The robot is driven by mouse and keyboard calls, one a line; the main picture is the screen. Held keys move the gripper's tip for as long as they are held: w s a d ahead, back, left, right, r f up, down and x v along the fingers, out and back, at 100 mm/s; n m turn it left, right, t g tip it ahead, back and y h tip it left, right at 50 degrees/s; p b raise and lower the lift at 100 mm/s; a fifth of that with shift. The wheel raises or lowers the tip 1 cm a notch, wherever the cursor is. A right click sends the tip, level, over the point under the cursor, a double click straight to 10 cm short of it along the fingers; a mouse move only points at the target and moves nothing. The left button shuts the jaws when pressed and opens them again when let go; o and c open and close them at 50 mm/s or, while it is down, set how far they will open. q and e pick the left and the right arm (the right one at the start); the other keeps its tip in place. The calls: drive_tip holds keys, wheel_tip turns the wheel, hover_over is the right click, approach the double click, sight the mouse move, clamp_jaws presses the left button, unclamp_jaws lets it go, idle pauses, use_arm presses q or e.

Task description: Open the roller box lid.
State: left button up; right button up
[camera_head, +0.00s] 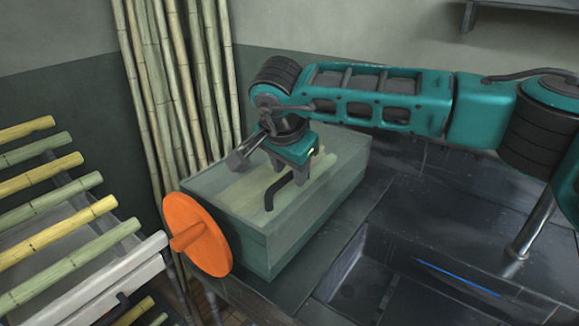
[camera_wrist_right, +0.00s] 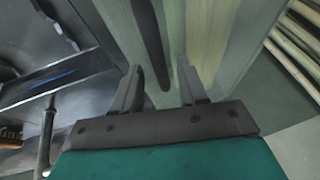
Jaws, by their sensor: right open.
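The roller box (camera_head: 305,235) is a see-through greenish box on the dark counter, with canes or rollers faintly visible inside. Its lid (camera_head: 215,180) looks flat and shut on top. A black bar handle (camera_head: 276,192) stands on the lid. My right gripper (camera_head: 289,171) is over the lid, pointing down, just behind the handle. It is open and empty. In the right wrist view, the dark handle (camera_wrist_right: 153,42) runs between the lines of the two fingers (camera_wrist_right: 158,76); I cannot tell whether they touch it. My left gripper is not in view.
An orange wheel (camera_head: 198,235) sits on the box's front left side. Canes lie on a rack (camera_head: 130,280) at left, and tall canes (camera_head: 180,80) lean behind. A sink (camera_head: 375,275) with a tap (camera_head: 530,230) is at right. The counter (camera_head: 420,195) behind the sink is clear.

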clamp_jaws()
idle(0.3)
idle(0.3)
